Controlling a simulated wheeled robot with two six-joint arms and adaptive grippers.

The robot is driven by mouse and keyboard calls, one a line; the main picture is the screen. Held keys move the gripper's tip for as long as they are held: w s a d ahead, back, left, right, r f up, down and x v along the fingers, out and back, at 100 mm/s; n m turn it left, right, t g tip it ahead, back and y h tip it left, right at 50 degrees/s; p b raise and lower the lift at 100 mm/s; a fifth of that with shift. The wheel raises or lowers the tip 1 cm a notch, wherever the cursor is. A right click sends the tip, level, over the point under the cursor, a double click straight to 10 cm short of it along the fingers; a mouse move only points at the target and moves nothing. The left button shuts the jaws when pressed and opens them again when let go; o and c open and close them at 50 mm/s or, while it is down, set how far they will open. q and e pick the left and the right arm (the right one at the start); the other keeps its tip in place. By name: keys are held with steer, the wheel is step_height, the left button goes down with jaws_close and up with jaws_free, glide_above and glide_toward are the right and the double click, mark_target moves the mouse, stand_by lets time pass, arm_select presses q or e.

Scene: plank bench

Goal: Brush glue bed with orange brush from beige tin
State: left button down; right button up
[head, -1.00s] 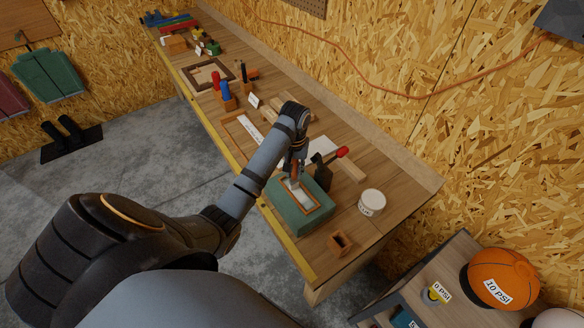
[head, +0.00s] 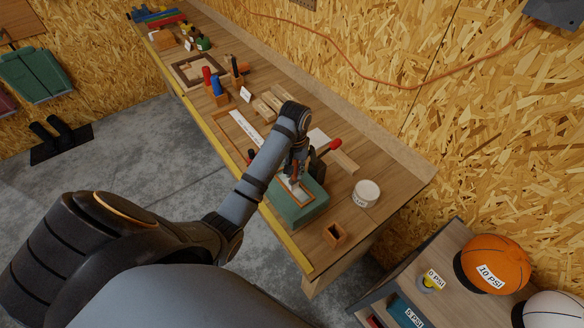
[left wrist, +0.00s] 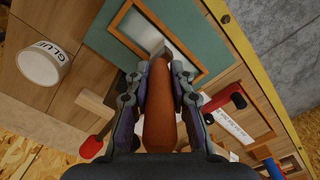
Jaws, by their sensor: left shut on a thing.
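My left gripper (head: 296,174) is shut on the orange brush (left wrist: 160,112), whose handle runs between the fingers in the left wrist view. The brush points down at the glue bed, a pale panel (left wrist: 145,30) in an orange-brown frame on a green block (head: 306,212). The brush tip is over or on the pale panel; I cannot tell if it touches. The beige tin (head: 366,194) stands upright on the bench, right of the green block. It also shows in the left wrist view (left wrist: 42,66), marked GLUE. My right gripper is not in view.
Blocks, frames and colored-handled tools lie farther along the bench (head: 405,205). A shelf with balls (head: 492,262) is at right.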

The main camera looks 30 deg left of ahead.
arm_select(q)
steer(key=shift+s+d, duration=0.1)
steer(key=shift+d, duration=0.05)
steer(key=shift+s+d, duration=0.3)
steer(key=shift+d, duration=0.4)
steer(key=shift+s+d, duration=0.25)
steer(key=shift+d, duration=0.45)
steer(key=shift+s+d, duration=0.3)
steer(key=shift+d, duration=0.4)
